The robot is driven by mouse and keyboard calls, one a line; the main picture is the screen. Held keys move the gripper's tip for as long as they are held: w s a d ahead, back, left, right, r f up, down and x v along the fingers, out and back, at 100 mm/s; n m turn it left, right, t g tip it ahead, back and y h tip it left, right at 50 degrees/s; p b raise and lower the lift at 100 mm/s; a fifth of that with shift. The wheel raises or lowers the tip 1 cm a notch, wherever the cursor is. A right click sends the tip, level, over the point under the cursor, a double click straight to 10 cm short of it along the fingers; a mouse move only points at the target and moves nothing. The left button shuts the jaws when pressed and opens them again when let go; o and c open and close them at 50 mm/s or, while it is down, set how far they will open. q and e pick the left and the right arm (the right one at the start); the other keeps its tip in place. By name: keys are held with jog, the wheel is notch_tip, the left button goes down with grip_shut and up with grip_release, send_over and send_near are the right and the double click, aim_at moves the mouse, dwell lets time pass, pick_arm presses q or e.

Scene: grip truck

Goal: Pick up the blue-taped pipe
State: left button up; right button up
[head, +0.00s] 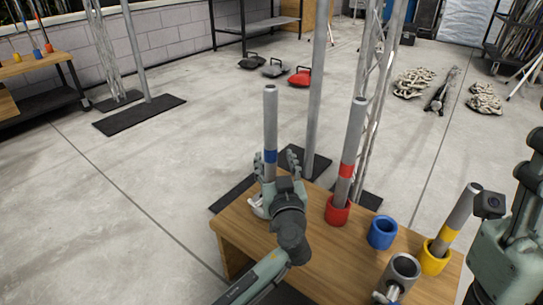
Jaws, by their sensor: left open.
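The blue-taped pipe (270,120) is a grey tube with a blue band low on it. It stands upright at the left end of the wooden table (325,255). Its lower end is hidden behind my left gripper, with part of a pale holder (257,207) showing beside it. My left gripper (275,163) is open, with its fingers on either side of the pipe near the blue band. Contact cannot be told. My right arm shows at the right edge, but its gripper cannot be made out.
A red-taped pipe (353,135) leans slightly in a red cup (338,211). A blue cup (382,232) is empty. A yellow-taped pipe (459,215) tilts in a yellow cup (434,259). A metal pole (316,100) stands behind.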

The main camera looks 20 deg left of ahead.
aim_at(271, 151)
pick_arm(q)
jog(key=x, duration=0.5)
jog(key=shift+w+a+b, duration=0.2)
jog(key=shift+a+b, duration=0.1)
jog(key=shift+r, duration=0.1)
grip_shut()
